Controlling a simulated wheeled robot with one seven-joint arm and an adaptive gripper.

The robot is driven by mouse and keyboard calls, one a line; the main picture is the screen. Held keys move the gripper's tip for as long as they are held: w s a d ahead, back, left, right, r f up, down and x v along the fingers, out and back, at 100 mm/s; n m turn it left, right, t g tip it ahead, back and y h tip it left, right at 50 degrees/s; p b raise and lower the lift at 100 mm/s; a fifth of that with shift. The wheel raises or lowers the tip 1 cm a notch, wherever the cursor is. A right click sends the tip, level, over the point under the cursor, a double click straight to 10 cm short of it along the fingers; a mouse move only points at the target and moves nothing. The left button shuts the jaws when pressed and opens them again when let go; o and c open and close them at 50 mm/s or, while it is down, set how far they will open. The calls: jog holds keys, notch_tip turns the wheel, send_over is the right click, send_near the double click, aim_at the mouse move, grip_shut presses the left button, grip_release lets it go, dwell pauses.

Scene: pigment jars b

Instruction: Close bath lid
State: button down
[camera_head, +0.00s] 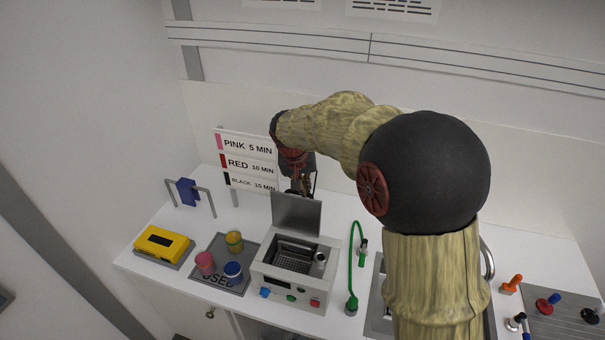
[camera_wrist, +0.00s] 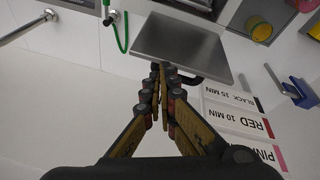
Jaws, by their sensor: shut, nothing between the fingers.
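The bath (camera_head: 293,275) is a white box with coloured buttons on its front and an open metal basin with a basket in it. Its grey lid (camera_head: 297,213) stands raised at the back edge in the head view. In the wrist view the lid (camera_wrist: 183,45) is a grey plate with a dark handle at its edge. My gripper (camera_head: 300,188) is behind the raised lid, its tips partly hidden by it. In the wrist view my gripper (camera_wrist: 163,70) is shut and empty, its tips close to the lid's edge by the handle. I cannot tell whether they touch.
A mat (camera_head: 214,285) with pink, yellow and blue jars lies left of the bath. A yellow device (camera_head: 163,243) is further left. A sign (camera_head: 247,158) with coloured times stands behind. A green hose (camera_head: 352,270) and a sink are to the right.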

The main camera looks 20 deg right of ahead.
jog(key=w+d+r+m+t, duration=0.1)
jog(key=w+r+m+t, duration=0.2)
jog(key=w, duration=0.4)
jog(key=w+d+f+m+g+p, duration=0.1)
jog(key=w+d+f+p, duration=0.2)
jog(key=f, duration=0.5)
jog(key=shift+s+a+h+b, duration=0.3)
jog(key=shift+s+a+b, duration=0.05)
jog(key=shift+s+a, duration=0.85)
jog(key=shift+s, duration=0.1)
jog(key=shift+b, duration=0.35)
jog(key=shift+a+b, duration=0.1)
jog(key=shift+b, duration=0.25)
jog(key=shift+s+a+r+b, duration=0.15)
jog(key=shift+s+b, duration=0.15)
jog(key=shift+b, duration=0.65)
